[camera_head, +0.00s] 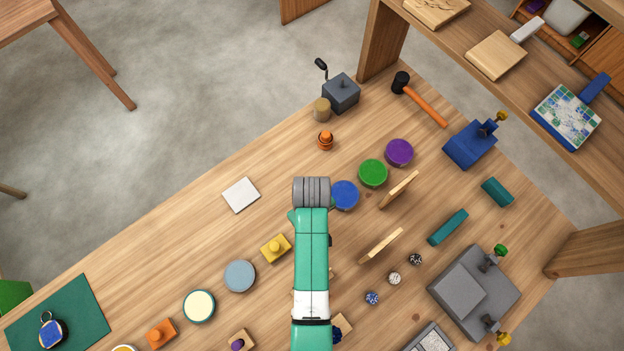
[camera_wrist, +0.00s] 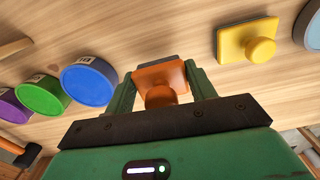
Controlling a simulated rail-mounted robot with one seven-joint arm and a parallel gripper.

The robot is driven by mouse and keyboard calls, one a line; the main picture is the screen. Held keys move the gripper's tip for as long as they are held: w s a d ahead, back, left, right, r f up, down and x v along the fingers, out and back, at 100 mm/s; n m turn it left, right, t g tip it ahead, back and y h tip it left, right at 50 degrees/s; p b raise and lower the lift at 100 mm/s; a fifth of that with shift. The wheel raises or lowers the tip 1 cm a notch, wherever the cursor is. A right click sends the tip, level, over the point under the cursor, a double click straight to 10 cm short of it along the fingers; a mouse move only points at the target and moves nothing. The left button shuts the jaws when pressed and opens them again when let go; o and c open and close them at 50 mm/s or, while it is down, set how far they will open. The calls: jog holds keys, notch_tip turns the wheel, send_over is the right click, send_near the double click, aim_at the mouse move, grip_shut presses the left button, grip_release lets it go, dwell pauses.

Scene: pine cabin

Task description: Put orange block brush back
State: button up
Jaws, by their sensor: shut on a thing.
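My gripper (camera_wrist: 163,92) is shut on an orange block brush (camera_wrist: 161,76), an orange block with a round knob and a dark side, held between the two green fingers. I cannot tell whether the brush touches the table. In the head view my own arm hides the gripper and the held brush. A yellow block with a knob (camera_wrist: 248,42) lies to the right of the gripper in the wrist view and also shows in the head view (camera_head: 276,248). Another orange block with a knob (camera_head: 161,333) lies at the lower left of the table.
Blue (camera_head: 344,195), green (camera_head: 373,173) and purple (camera_head: 399,152) tins stand in a row right of my arm. A small orange item (camera_head: 325,140) stands farther back. A white tile (camera_head: 240,195) lies to the left.

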jog(key=shift+f+b, duration=0.45)
jog(key=shift+f, duration=1.55)
jog(key=o, duration=0.9)
notch_tip(320, 180, up, 12)
jog(key=shift+r+p, duration=0.2)
jog(key=shift+p, duration=1)
